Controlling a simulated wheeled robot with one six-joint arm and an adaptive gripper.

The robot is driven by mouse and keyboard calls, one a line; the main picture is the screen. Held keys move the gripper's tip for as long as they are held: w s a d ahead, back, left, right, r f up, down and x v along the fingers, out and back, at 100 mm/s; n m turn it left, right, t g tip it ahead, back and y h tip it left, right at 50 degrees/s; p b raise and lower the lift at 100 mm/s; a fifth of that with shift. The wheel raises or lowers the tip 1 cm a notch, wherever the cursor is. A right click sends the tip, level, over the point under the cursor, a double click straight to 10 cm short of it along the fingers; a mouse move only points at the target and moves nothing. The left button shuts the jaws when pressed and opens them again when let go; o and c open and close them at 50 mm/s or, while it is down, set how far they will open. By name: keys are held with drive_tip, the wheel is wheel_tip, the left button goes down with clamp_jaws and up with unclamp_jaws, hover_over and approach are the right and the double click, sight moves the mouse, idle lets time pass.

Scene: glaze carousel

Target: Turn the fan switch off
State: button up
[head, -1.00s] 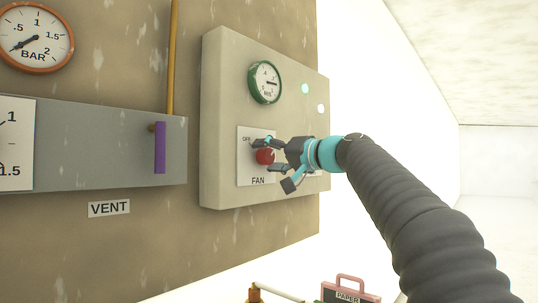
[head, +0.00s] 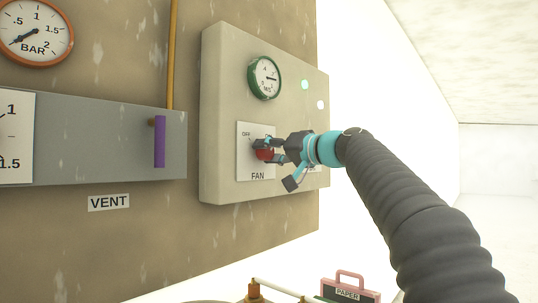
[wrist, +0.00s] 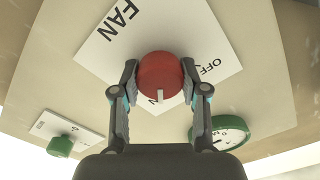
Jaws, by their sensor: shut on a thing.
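The fan switch is a round red knob (wrist: 160,75) on a white plate (wrist: 100,55) marked FAN and OFF. In the head view the red knob (head: 264,155) is partly hidden by my fingers. My gripper (head: 268,147) is at the panel front, shut on the knob. In the wrist view the two fingers of my gripper (wrist: 160,82) press on the knob from both sides. A white pointer mark on the knob points toward the bottom of the wrist view, away from the OFF label.
A green-rimmed gauge (head: 265,78) sits above the plate on the beige box (head: 225,100). A green knob (wrist: 60,146) is on another plate beside it. Two lights (head: 312,95) are at upper right. A purple vent handle (head: 160,142) is to the left.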

drive_tip(key=n+b, duration=0.2)
drive_tip(key=n, duration=0.2)
drive_tip(key=shift+s, duration=0.1)
drive_tip(key=n+b, duration=0.2)
drive_tip(key=n, duration=0.3)
drive_tip(key=n+b, duration=0.1)
drive_tip(key=n, duration=0.3)
drive_tip(key=shift+r+n, duration=0.15)
drive_tip(key=shift+n, duration=1.65)
drive_tip(key=o, duration=1.1)
drive_tip(key=shift+a, duration=0.1)
drive_tip(key=shift+o, duration=0.2)
drive_tip(key=v, duration=1.2)
